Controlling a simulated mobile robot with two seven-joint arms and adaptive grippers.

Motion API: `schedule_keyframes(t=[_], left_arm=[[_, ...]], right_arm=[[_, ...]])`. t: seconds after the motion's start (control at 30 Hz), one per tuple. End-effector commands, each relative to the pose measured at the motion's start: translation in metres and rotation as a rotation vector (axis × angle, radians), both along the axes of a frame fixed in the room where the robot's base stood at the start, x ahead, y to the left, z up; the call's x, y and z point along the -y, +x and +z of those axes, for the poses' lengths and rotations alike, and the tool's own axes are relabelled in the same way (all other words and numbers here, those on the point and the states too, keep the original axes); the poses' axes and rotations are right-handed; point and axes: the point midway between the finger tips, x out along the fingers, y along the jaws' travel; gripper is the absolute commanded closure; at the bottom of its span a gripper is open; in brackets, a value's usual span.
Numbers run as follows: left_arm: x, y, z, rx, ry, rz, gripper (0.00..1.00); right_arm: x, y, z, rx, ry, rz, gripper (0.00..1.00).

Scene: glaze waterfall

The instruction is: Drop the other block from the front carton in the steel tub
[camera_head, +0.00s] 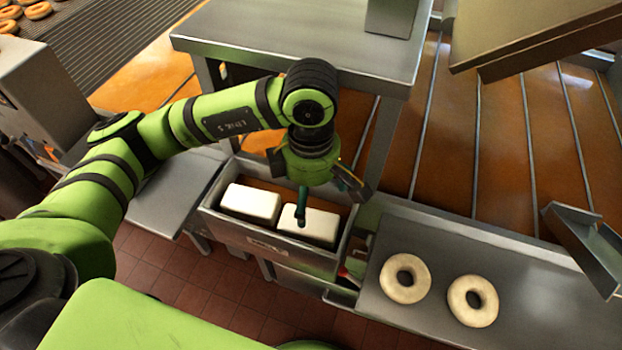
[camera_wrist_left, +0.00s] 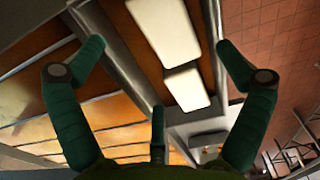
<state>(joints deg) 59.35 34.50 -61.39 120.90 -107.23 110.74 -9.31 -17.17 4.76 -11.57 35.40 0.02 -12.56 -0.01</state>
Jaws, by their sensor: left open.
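The steel tub (camera_head: 212,208) stands below the middle of the head view. Two white blocks lie inside it, a left one (camera_head: 250,203) and a right one (camera_head: 310,228). In the wrist view the tub's wall (camera_wrist_left: 214,62) and both blocks (camera_wrist_left: 163,30) (camera_wrist_left: 186,90) show between and beyond my fingers. My left gripper (camera_head: 303,212) is over the tub, in front of the right block in the head view. Its fingers (camera_wrist_left: 161,44) are spread and hold nothing. I cannot make out a front carton. My right gripper is not in view.
A steel table (camera_head: 300,35) stands behind the tub. A steel counter (camera_head: 370,310) with two pale rings (camera_head: 405,278) (camera_head: 472,300) lies to its right. A grey angled metal piece (camera_head: 580,245) is at the far right. Red tiled floor (camera_head: 190,275) shows in front.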

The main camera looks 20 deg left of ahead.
Motion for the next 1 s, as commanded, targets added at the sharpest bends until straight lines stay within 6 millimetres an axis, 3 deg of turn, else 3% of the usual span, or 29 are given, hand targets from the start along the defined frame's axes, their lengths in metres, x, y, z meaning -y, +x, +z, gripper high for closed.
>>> schedule_keyframes(t=[0.6,1.0], left_arm=[[0.0,0.001,0.106,0.007,-0.001,0.001,0.0],[0.0,0.0,0.12,0.003,-0.001,0.0,0.0]], right_arm=[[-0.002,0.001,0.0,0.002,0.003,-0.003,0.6],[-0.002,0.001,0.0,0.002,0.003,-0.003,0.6]])
